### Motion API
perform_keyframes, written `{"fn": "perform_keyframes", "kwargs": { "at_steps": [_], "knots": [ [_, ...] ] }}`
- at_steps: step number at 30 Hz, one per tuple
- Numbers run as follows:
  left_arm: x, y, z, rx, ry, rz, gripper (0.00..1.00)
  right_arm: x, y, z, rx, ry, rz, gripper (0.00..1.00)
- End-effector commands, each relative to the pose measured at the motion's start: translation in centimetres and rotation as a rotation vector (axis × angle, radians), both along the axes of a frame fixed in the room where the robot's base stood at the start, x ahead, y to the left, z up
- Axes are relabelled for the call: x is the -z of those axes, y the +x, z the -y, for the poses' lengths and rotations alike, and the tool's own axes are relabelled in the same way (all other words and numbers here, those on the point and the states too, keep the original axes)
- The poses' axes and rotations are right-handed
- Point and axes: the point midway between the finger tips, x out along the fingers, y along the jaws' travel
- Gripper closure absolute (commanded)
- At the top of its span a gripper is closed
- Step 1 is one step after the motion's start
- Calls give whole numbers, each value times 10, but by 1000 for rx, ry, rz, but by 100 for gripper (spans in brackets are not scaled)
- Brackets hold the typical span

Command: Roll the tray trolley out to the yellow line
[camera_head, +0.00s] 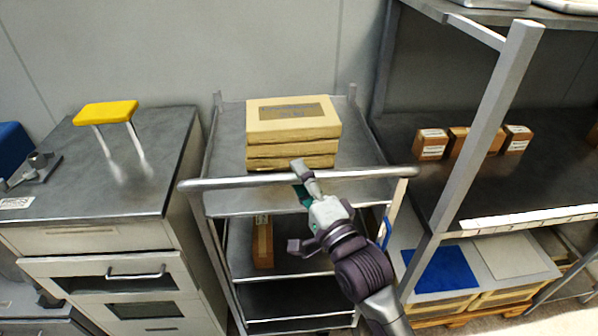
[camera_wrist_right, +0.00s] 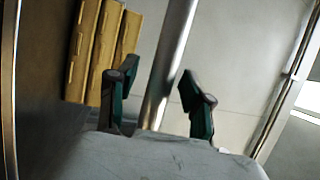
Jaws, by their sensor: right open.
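The tray trolley (camera_head: 222,140) stands between a cabinet and a shelf rack, with a grey top tray and lower shelves. Its push handle (camera_head: 235,183) is a round metal bar across the near side. My right gripper (camera_head: 303,178) is at the middle of this bar. In the right wrist view the bar (camera_wrist_right: 168,70) runs between the two open fingers of the gripper (camera_wrist_right: 155,100), with a gap visible on its right side. The yellow line is not in view. My left gripper is not in view.
Stacked cream boxes (camera_head: 293,135) lie on the trolley's top tray, and a brown box (camera_head: 262,242) stands on a lower shelf. A drawer cabinet (camera_head: 100,200) with a yellow-topped stand (camera_head: 106,113) is close on the left. The rack post (camera_head: 490,120) is close on the right.

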Motion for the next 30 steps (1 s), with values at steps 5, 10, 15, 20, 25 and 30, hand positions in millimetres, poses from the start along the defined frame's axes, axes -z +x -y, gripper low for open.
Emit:
{"fn": "perform_keyframes", "kwargs": {
  "at_steps": [5,10,15,20,25,30],
  "knots": [
    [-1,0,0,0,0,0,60,-1,6,-3,0,-1,0,50],
    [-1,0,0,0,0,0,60,-1,6,-3,0,-1,0,50],
    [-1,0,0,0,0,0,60,-1,6,-3,0,-1,0,71],
    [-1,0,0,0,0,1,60,-1,6,-3,0,-1,0,98],
    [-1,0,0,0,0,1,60,-1,6,-2,0,-1,0,100],
    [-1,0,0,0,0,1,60,-1,6,-2,0,-1,0,100]
  ]
}}
